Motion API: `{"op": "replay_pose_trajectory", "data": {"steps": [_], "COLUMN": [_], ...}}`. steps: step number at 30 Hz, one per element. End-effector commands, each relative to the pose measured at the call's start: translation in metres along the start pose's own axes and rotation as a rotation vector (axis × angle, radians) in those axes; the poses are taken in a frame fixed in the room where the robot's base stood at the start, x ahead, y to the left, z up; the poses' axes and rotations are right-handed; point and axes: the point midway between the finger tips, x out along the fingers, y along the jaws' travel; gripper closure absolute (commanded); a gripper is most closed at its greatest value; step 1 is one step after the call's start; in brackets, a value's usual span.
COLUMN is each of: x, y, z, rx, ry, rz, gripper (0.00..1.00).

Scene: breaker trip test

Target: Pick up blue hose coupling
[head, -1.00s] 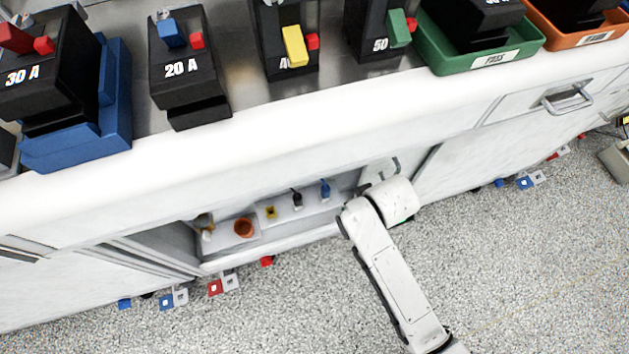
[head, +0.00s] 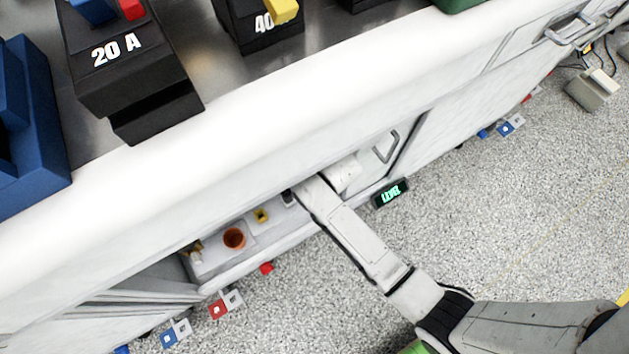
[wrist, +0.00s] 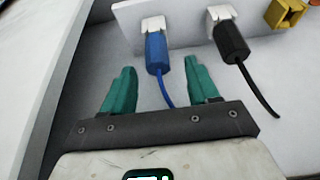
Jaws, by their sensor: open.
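The blue hose coupling (wrist: 157,52) shows in the wrist view, on a white socket in a pale panel, with a thin blue hose trailing from it toward me. My gripper (wrist: 167,80) is open, with its teal fingers on either side of the blue hose. The fingertips are just short of the coupling or beside its near end, and it does not look gripped. In the head view my arm reaches into the open low compartment, and the blue coupling and my fingers are hidden behind it.
A black coupling (wrist: 231,43) with a trailing cable sits close to the right of the blue one. A yellow part (wrist: 286,14) lies further right; an orange cup (head: 234,238) stands in the compartment. The white counter edge (head: 230,100) overhangs above. Open speckled floor lies in front.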

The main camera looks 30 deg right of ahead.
Motion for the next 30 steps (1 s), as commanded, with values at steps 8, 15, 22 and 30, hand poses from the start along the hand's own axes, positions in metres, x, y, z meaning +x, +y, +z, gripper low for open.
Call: {"op": "replay_pose_trajectory", "data": {"steps": [8, 15, 22, 30], "x": [0.036, 0.037, 0.037, 0.037], "y": [0.002, 0.002, 0.002, 0.002], "z": [0.003, 0.002, 0.002, 0.003], "rx": [0.0, 0.0, 0.0, 0.0], "ry": [-0.001, 0.0, -0.001, -0.001], "rz": [0.0, 0.0, 0.0, 0.0], "gripper": [0.4, 0.4, 0.6, 0.85]}}
